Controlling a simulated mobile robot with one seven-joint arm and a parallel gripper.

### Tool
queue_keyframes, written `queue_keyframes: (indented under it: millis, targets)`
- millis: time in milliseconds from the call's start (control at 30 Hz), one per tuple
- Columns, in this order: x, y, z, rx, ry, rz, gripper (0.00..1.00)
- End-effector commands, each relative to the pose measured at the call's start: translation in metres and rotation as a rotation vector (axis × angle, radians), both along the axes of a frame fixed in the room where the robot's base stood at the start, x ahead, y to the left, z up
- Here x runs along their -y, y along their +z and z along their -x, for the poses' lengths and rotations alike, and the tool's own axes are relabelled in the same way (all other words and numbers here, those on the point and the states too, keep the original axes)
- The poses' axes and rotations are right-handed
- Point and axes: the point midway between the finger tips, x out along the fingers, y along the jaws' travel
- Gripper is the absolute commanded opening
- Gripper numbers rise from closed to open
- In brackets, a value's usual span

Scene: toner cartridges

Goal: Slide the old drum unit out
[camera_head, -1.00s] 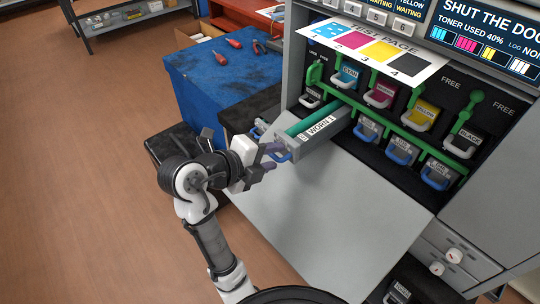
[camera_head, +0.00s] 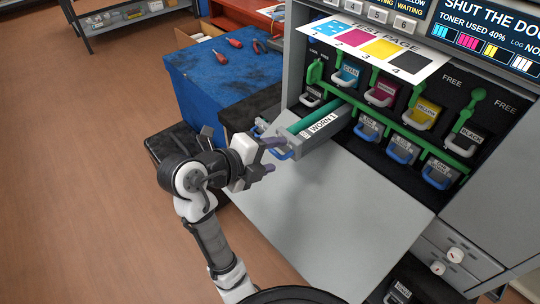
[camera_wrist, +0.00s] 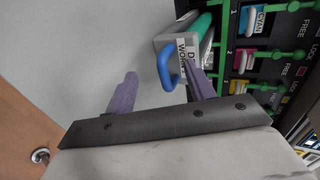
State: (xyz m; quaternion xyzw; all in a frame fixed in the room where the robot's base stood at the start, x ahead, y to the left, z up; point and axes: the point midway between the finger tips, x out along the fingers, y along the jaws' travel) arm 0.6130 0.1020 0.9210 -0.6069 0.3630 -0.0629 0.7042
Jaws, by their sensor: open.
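The old drum unit (camera_head: 311,132) is a grey tray with a green roller and a "WORN 1" label. It sticks well out of the left lower slot of the printer, over the lowered grey door. Its blue handle (camera_wrist: 167,68) faces my gripper, and in the wrist view it shows between the two purple fingers. My gripper (camera_head: 270,156) is open at the handle's end of the unit. The fingers (camera_wrist: 160,88) are apart, one on each side of the handle, and I cannot tell whether either touches it. The unit's inner end is hidden inside the printer.
The printer's open door (camera_head: 330,205) lies below the unit. Other drum units with blue handles (camera_head: 400,155) and coloured toner cartridges (camera_head: 383,92) sit to the right behind green levers (camera_head: 478,100). A blue-topped bench (camera_head: 215,75) with red-handled tools stands at the back left.

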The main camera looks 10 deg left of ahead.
Motion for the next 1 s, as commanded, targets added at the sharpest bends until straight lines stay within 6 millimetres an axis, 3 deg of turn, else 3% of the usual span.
queue_keyframes:
  millis: [433, 1000]
  targets:
    - [-0.001, 0.002, 0.001, 0.002, 0.0, 0.0, 0.55]
    - [-0.016, 0.014, 0.022, 0.0, 0.001, 0.0, 0.55]
